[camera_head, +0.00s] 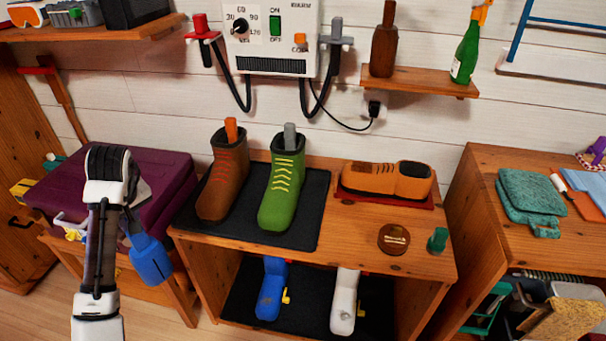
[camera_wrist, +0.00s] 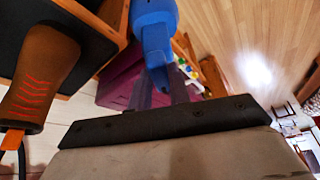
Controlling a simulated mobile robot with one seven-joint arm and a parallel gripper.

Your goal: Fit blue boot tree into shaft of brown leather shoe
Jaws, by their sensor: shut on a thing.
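My gripper (camera_wrist: 160,92) is shut on a blue boot tree (camera_wrist: 154,30). In the head view the blue boot tree (camera_head: 151,260) hangs tilted at the left, in front of the purple-topped bench and apart from every shoe. My arm partly hides the fingers there. A brown boot (camera_head: 222,182) stands upright on a black mat, with an orange piece in its shaft; the boot also shows at the left of the wrist view (camera_wrist: 42,75). A tan-brown low shoe (camera_head: 375,178) with a dark patch at its right end sits on a red base on the cabinet's right side.
A green boot (camera_head: 283,185) with a grey piece in its shaft stands beside the brown boot. A second blue piece (camera_head: 271,288) and a white one (camera_head: 344,300) are on the lower shelf. A round tin (camera_head: 394,239) and a small green item (camera_head: 437,240) sit near the cabinet's front right.

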